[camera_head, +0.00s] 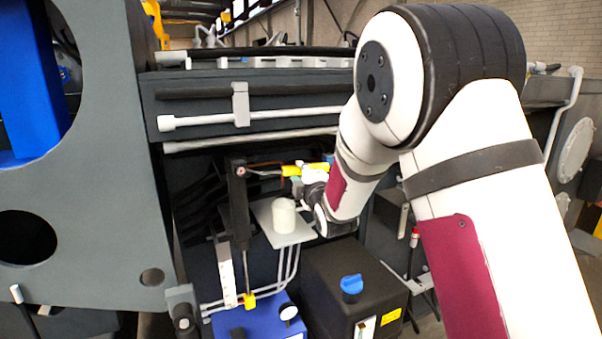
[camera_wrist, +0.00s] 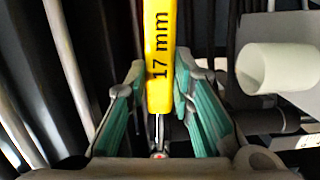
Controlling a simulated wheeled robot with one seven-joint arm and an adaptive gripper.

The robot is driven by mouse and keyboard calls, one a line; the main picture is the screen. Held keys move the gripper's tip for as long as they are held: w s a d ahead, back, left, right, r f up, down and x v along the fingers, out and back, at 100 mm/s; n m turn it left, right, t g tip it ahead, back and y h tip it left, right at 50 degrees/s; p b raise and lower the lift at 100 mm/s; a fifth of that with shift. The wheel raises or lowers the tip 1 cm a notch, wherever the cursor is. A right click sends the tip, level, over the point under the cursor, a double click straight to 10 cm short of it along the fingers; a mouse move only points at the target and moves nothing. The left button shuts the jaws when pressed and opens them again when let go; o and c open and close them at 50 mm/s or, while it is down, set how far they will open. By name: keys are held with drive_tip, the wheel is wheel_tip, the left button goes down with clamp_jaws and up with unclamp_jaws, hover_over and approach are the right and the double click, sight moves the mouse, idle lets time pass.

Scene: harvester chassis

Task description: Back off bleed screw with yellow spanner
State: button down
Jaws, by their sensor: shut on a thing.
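The yellow spanner (camera_head: 312,169) lies level in my gripper (camera_head: 300,180), its thin steel end reaching left to the top of an upright black cylinder (camera_head: 239,205). A small reddish spot, perhaps the bleed screw (camera_head: 241,171), shows on the cylinder's head. The spanner end looks to be at or very near it; I cannot tell whether it is seated around it. In the wrist view the yellow handle (camera_wrist: 160,50), marked "17 mm", runs between the green-padded fingers of my gripper (camera_wrist: 157,90), which is shut on it.
A white cup (camera_head: 284,217) stands on a grey plate just below my gripper; it also shows in the wrist view (camera_wrist: 275,70). Below are a blue box (camera_head: 250,320) and a black tank (camera_head: 350,285) with a blue cap (camera_head: 351,285). A pale rail (camera_head: 250,118) crosses above.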

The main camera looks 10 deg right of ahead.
drive_tip(key=s+d+p, duration=0.1)
drive_tip(key=s+d, duration=0.2)
drive_tip(key=s, duration=0.7)
idle(0.7)
drive_tip(key=shift+s, duration=0.1)
idle(1.0)
